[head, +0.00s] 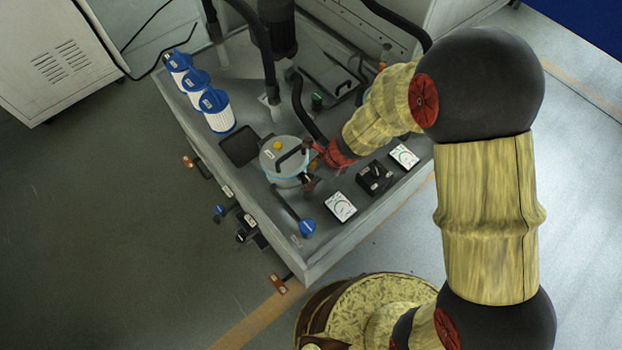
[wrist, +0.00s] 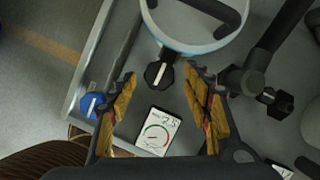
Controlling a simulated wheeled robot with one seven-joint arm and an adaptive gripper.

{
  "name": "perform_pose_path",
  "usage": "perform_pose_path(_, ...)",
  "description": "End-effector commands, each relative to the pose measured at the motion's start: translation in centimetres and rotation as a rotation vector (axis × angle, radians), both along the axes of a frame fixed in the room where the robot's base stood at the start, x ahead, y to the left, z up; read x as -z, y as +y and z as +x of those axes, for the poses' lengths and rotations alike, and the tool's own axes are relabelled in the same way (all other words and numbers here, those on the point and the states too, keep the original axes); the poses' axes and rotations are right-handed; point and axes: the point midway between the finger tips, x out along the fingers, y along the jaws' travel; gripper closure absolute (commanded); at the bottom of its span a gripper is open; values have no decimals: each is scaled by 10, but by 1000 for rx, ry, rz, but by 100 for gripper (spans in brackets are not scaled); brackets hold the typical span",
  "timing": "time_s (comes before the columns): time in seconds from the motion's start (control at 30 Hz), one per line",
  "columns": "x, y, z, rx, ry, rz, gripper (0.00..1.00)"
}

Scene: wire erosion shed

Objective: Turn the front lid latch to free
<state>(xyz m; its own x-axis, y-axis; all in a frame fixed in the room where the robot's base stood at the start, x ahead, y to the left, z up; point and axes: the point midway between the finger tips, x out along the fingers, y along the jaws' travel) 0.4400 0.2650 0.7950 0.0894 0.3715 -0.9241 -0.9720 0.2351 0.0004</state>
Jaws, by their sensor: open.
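The round filter housing (head: 272,163) has a grey lid with a dark handle and a yellow knob. In the wrist view its pale rim (wrist: 160,37) shows at the top. The front lid latch (wrist: 160,71), a black knob with a white pointer line, sits at the rim's near edge. The pointer runs roughly toward the rim. My gripper (wrist: 161,76) is open and empty, with one yellow-padded finger on each side of the latch, apart from it. In the head view my gripper (head: 311,172) is at the housing's right side and hides the latch.
A black switch box (head: 375,177) and a second gauge (head: 404,156) lie to the right. Blue-capped filters (head: 217,112) stand at the left. Black hoses rise behind the housing.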

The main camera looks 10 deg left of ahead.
Motion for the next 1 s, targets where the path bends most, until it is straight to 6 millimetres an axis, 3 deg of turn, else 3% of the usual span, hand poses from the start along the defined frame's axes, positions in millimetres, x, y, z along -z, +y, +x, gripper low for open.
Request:
perform_pose_path(0.4,9,4,1,-2,-1,0,50)
perform_pose_path(1.0,8,4,1,-2,-1,0,85)
